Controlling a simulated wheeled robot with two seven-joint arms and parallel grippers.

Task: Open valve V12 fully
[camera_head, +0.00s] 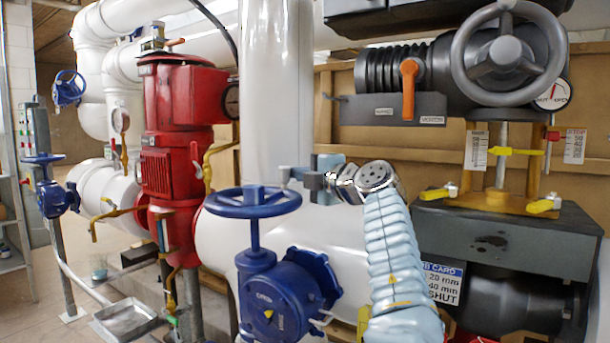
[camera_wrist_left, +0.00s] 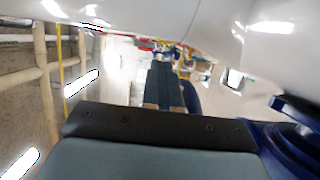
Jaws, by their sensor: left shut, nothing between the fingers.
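No tag reading V12 is legible, so I cannot tell which valve it is. A blue handwheel (camera_head: 253,202) sits level on a stem above a blue gear housing (camera_head: 283,305) at the front centre. My left gripper (camera_head: 285,175) is shut and empty, just above and behind the wheel's right rim, seemingly apart from it. In the left wrist view its fingers (camera_wrist_left: 165,85) are together, and part of a blue wheel (camera_wrist_left: 296,125) shows at the right edge. A grey handwheel (camera_head: 508,54) is on the dark actuator at upper right. My right gripper is out of view.
White pipes (camera_head: 276,90) stand close behind the gripper. A red pump (camera_head: 178,150) is at left, with smaller blue valves (camera_head: 54,190) beyond. An orange lever (camera_head: 408,90) and yellow handles (camera_head: 545,204) are at right. A metal tray (camera_head: 128,320) lies on the floor.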

